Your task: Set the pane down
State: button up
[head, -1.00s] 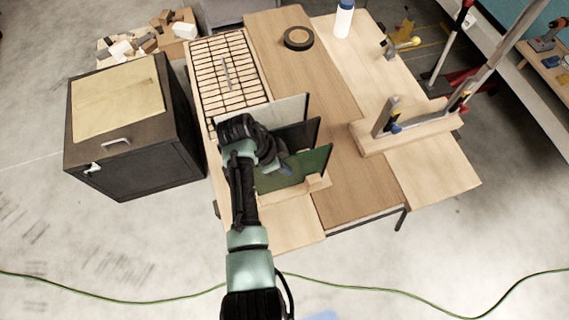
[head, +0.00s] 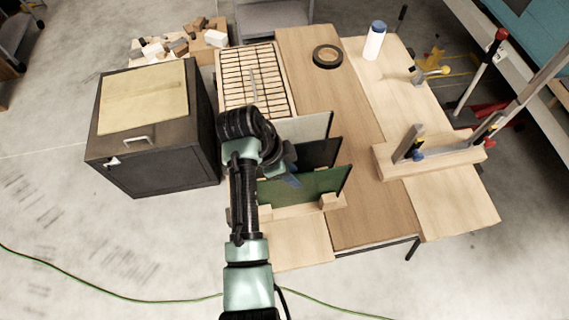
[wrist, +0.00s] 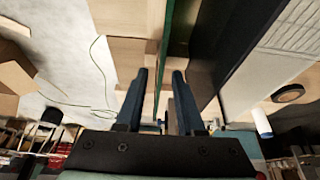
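A green pane (head: 318,187) stands upright at the front of a wooden rack (head: 329,201) on the table. A black pane (head: 322,153) and a pale grey pane (head: 312,126) stand behind it. My gripper (head: 291,178) is at the left part of the green pane, near its upper edge. In the wrist view, the two fingers of my gripper (wrist: 162,75) are apart, with the green pane (wrist: 180,35) seen edge-on between them. Gaps show beside the pane. The black pane (wrist: 228,45) is just to the right there. My arm hides the panes' left ends.
A slotted grid board (head: 255,80) lies behind the panes. A black roll of tape (head: 327,56) and a white bottle (head: 374,40) stand farther back. A clamped wooden piece (head: 430,157) is at the right. A dark cabinet (head: 155,150) stands left of the table.

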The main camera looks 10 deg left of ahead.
jog(key=v, duration=0.5)
jog(key=shift+r+b, duration=0.15)
jog(key=shift+b, duration=0.15)
jog(key=w+r+n+t+y, duration=0.25)
jog(key=w+r+t, duration=0.25)
jog(key=w+r, duration=0.4)
notch_tip(320, 180, up, 25)
jog(key=w+d+n+t, duration=0.25)
jog(key=n+t, duration=0.25)
jog(key=t, duration=0.5)
jog(key=s+d+r+n+t+y+b, duration=0.1)
jog(key=s+r+n+t, duration=0.2)
jog(key=s+r+t, duration=0.2)
jog(key=s+r+n+t+b, duration=0.1)
jog(key=s+r+n+t, duration=0.3)
jog(key=s+r, duration=0.8)
jog(key=shift+s+d+r+t+y+b, duration=0.25)
jog(key=shift+r+t, duration=0.75)
jog(key=shift+r, duration=2.1)
jog(key=shift+w+d, duration=0.1)
jog(key=shift+d, duration=0.05)
